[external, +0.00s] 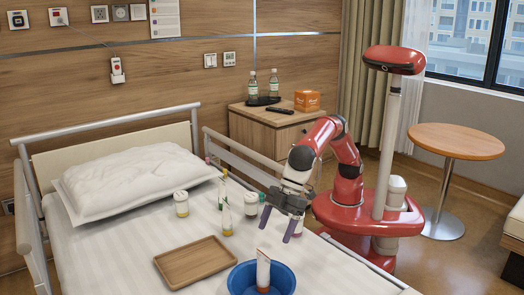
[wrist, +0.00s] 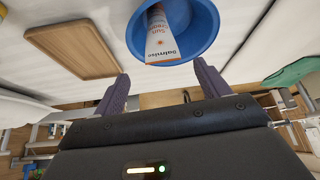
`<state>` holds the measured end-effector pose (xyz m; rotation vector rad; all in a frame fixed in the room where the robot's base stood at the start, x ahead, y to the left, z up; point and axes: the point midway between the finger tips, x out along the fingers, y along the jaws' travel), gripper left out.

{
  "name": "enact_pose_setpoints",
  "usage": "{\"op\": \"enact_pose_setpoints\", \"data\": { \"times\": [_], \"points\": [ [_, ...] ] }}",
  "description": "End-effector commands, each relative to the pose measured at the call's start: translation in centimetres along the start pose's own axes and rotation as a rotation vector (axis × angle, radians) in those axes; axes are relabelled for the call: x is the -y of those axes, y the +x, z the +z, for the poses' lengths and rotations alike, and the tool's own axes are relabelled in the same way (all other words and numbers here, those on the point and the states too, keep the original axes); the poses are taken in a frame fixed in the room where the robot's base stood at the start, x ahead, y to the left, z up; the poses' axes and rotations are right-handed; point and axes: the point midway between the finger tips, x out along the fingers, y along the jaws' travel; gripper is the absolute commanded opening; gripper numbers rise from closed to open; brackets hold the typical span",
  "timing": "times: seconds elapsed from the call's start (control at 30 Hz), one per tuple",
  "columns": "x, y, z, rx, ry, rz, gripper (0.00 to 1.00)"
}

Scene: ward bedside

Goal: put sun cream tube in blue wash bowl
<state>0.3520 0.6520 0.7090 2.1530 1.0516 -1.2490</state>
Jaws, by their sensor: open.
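The sun cream tube (external: 263,271) is white with an orange end. It stands tilted inside the blue wash bowl (external: 239,282), its upper part rising above the rim. In the wrist view the lettered tube (wrist: 162,38) leans in the bowl (wrist: 204,24). The bowl rests on the bed and is cut off by the picture's lower edge in the external view. My gripper (external: 278,229) is open and empty, above the bed and apart from the tube. In the wrist view nothing is between its fingers (wrist: 161,72).
A wooden tray (external: 195,263) lies left of the bowl. Several bottles and jars, including a white jar (external: 181,204) and a yellow-and-white bottle (external: 227,219), stand behind it. A bed rail (external: 245,158) runs along the right side. Bare sheet lies left of the tray.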

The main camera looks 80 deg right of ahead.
Motion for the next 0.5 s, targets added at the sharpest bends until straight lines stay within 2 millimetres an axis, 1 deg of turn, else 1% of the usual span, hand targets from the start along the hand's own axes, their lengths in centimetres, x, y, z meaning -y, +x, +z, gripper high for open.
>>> {"op": "enact_pose_setpoints", "data": {
  "times": [0.17,0.23,0.27,0.37,0.4,0.47,0.5],
  "points": [
    [0.0,-0.1,0.0,0.000,0.000,0.000,0.75],
    [-0.7,-0.4,0.0,-0.001,0.005,0.004,0.75],
    [-1.3,-0.8,-0.1,-0.002,0.009,0.009,0.75],
    [-5.7,-3.1,0.1,-0.004,0.042,0.039,0.75],
    [-8.4,-4.5,0.4,-0.005,0.061,0.058,0.75],
    [-13.0,-7.1,1.6,-0.003,0.099,0.091,0.75],
    [-16.2,-8.9,2.8,0.000,0.126,0.117,0.75]
  ]
}}
